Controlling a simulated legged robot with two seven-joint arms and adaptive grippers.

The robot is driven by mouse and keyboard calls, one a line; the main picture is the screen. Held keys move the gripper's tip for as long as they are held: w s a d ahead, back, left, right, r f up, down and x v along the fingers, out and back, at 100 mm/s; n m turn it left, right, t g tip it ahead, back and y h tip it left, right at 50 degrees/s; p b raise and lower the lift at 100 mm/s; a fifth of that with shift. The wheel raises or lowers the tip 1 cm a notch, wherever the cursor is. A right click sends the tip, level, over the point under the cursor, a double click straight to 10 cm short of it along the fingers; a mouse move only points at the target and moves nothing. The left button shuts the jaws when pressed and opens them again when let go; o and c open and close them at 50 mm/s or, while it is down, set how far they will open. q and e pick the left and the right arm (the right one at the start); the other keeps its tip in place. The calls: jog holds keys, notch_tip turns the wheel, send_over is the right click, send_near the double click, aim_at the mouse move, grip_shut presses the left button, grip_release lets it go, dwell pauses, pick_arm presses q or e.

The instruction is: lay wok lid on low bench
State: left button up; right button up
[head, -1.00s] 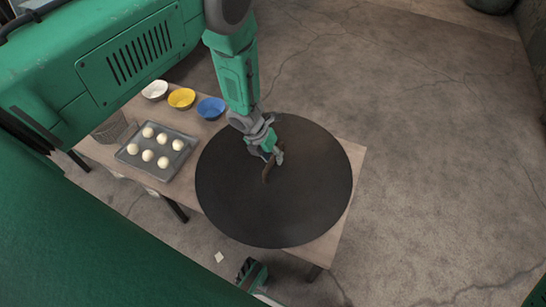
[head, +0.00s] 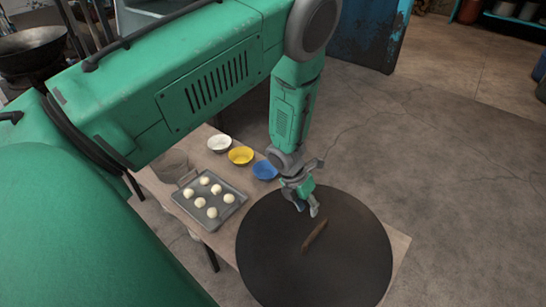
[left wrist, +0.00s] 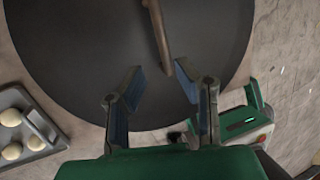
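The wok lid (head: 345,265) is a large dark disc lying flat on the low bench (head: 398,245), overhanging its edges. Its brown bar handle (head: 314,237) points up and also shows in the left wrist view (left wrist: 158,30). My left gripper (head: 307,211) is over the lid's far part, just behind the handle and apart from it. In the left wrist view my left gripper (left wrist: 160,72) has its fingers spread with nothing between them; the handle lies beyond the tips. My right gripper is not in view.
On the bench's left part are a tray (head: 236,206) of several pale dough balls, a white bowl (head: 219,143), a yellow bowl (head: 241,155) and a blue bowl (head: 265,170) close by the lid. A wok (head: 30,48) stands at the far left. Floor right of the bench is clear.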

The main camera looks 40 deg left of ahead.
pick_arm(q)
jog(key=s+d+f+n, duration=0.1)
jog(key=s+d+n, duration=0.1)
jog(key=s+n, duration=0.5)
jog(key=s+d+f+n, duration=0.1)
jog(key=s+d+n, duration=0.1)
jog(key=s+n, duration=0.5)
jog(key=s+a+r+n+y, duration=0.1)
jog(key=s+a+n, duration=0.1)
jog(key=s+n, duration=0.4)
jog(key=s+a+n+g+y, duration=0.1)
jog(key=s+n, duration=0.6)
jog(key=n, duration=0.8)
jog(key=shift+s+a+r+y, duration=0.25)
jog(key=shift+a+r+y, duration=0.1)
jog(key=shift+a+y, duration=0.35)
notch_tip(320, 180, up, 8)
jog(key=p, duration=0.8)
